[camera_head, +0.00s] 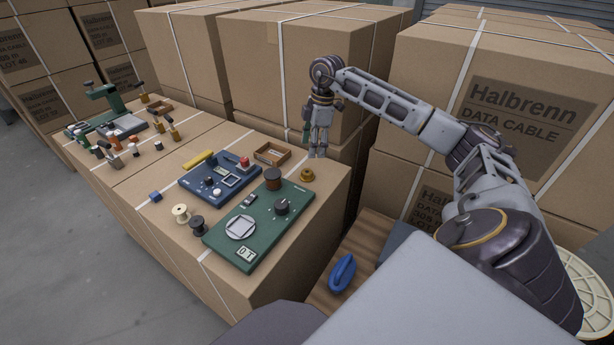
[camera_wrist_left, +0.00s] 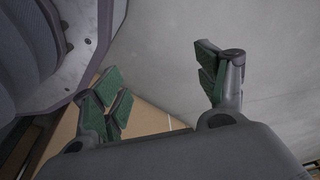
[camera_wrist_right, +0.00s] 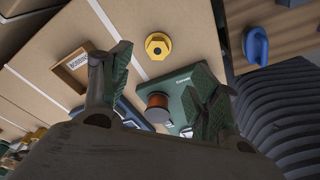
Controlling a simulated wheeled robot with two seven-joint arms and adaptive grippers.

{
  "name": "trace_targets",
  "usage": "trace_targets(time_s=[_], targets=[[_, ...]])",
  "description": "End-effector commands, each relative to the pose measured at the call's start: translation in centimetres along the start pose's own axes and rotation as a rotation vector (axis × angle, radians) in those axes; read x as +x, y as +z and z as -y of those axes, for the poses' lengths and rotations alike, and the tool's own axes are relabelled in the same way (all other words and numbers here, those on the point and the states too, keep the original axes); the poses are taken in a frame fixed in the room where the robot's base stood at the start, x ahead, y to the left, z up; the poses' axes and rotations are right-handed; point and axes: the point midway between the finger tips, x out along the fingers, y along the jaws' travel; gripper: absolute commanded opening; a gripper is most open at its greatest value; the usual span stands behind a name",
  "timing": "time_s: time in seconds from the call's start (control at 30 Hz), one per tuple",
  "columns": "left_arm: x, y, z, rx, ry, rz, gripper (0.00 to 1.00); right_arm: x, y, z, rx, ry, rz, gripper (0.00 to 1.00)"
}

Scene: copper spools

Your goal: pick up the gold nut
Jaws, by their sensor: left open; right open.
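The gold nut (camera_head: 307,175) sits on the cardboard box top, just beyond the far right corner of the green panel. In the right wrist view the nut (camera_wrist_right: 158,46) is a yellow hexagonal piece with a hole, lying ahead of the fingers. My right gripper (camera_head: 316,150) is open and empty, above the box's far right edge, close behind the nut and apart from it. Its two green-padded fingers are spread in the right wrist view (camera_wrist_right: 162,66). My left gripper (camera_wrist_left: 160,80) is open and empty in its wrist view, and is outside the head view.
The green panel (camera_head: 228,241) carries a copper spool (camera_head: 273,179) near the nut. An open cardboard tray (camera_head: 272,154) and a blue device (camera_head: 208,192) lie to the left. Tall cartons (camera_head: 297,59) stand behind. A blue oval object (camera_head: 342,273) rests on the wooden surface at right.

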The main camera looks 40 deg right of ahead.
Motion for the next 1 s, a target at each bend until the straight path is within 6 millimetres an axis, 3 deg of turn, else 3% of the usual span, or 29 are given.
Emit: trace_targets(time_s=[0.4,1.0], targets=[[-1.7,-1.7,-0.6,0.001,0.009,0.003,0.73,5.2,0.0,0.0,0.0,-0.001,0.0,0.61],[-1.8,-1.1,-0.8,0.001,0.012,0.015,0.73,6.3,0.0,-0.1,0.0,0.0,0.0,0.61]])
